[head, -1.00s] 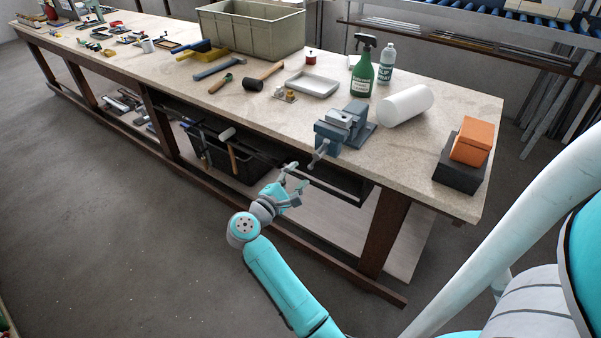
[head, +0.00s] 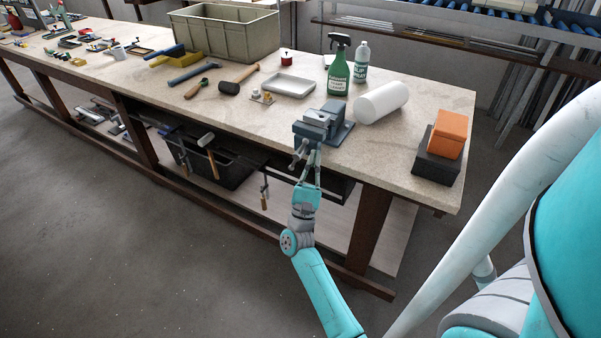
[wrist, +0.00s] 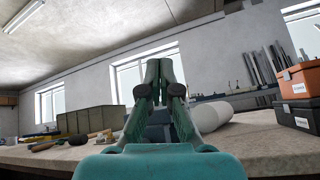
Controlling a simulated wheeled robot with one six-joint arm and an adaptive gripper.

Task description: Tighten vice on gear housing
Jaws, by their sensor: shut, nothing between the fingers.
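The blue-grey vice (head: 339,131) is fixed at the bench's front edge, with its screw end and handle (head: 299,153) facing me. A light grey block (head: 316,117) sits at the top of its jaws; I cannot tell whether this is the gear housing or how firmly it is held. My gripper (head: 313,152) is just below and in front of the vice, beside the handle, fingers pointing at it. I cannot tell if they touch. In the wrist view my gripper (wrist: 160,68) has its fingers drawn together and empty, hiding most of the vice.
A white cylinder (head: 381,103) lies right of the vice, with a green spray bottle (head: 338,75) behind it. An orange box (head: 448,134) stands on a dark box at the bench's right end. A shallow tray (head: 289,85) and a mallet (head: 239,80) lie to the left.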

